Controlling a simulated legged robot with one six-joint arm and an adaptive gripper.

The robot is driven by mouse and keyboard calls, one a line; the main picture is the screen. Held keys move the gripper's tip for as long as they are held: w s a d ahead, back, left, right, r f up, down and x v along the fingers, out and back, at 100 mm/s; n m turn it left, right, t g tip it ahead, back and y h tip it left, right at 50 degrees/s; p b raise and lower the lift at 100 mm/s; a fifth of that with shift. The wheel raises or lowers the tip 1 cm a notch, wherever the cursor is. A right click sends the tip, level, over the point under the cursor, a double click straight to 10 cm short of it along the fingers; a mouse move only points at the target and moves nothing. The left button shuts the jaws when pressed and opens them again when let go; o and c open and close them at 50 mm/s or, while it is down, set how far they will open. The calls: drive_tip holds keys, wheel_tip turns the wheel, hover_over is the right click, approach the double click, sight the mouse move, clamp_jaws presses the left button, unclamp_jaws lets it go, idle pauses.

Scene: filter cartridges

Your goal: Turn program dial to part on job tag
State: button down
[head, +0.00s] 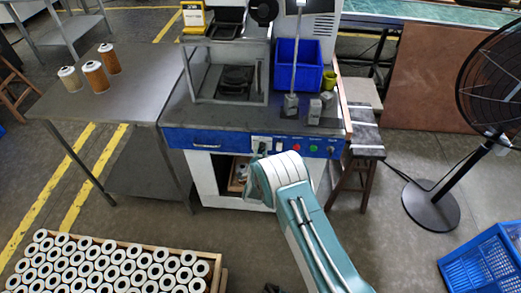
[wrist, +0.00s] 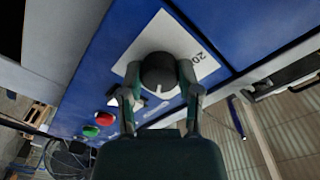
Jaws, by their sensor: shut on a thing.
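The program dial (wrist: 158,68) is a dark round knob on a white plate (wrist: 178,40) on the blue panel. A light mark on its rim points toward the bottom of the wrist view. Part of a number starting with 20 shows at the plate's right; other markings are hidden or too small to read. My gripper (wrist: 160,82) is shut on the dial, one finger on each side. In the head view, my arm reaches the blue panel and hides most of the dial; the white plate (head: 260,141) shows there. I cannot make out a job tag.
Red (wrist: 90,131) and green (wrist: 104,118) buttons sit near the dial. The bench (head: 180,116) carries a blue bin (head: 297,67) and a metal frame. Several filter cartridges (head: 96,76) stand on the left table. A crate of cartridges, a fan (head: 431,205) and a blue crate (head: 488,262) stand on the floor.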

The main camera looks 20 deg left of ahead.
drive_tip(key=n, duration=0.5)
drive_tip(key=shift+d, duration=0.1)
drive_tip(key=n, duration=0.5)
drive_tip(key=shift+n, duration=0.3)
idle(0.3)
drive_tip(key=shift+c, duration=1.5)
unclamp_jaws()
drive_tip(key=shift+w, duration=0.1)
drive_tip(key=v, duration=1.2)
drive_tip(key=shift+f, duration=0.25)
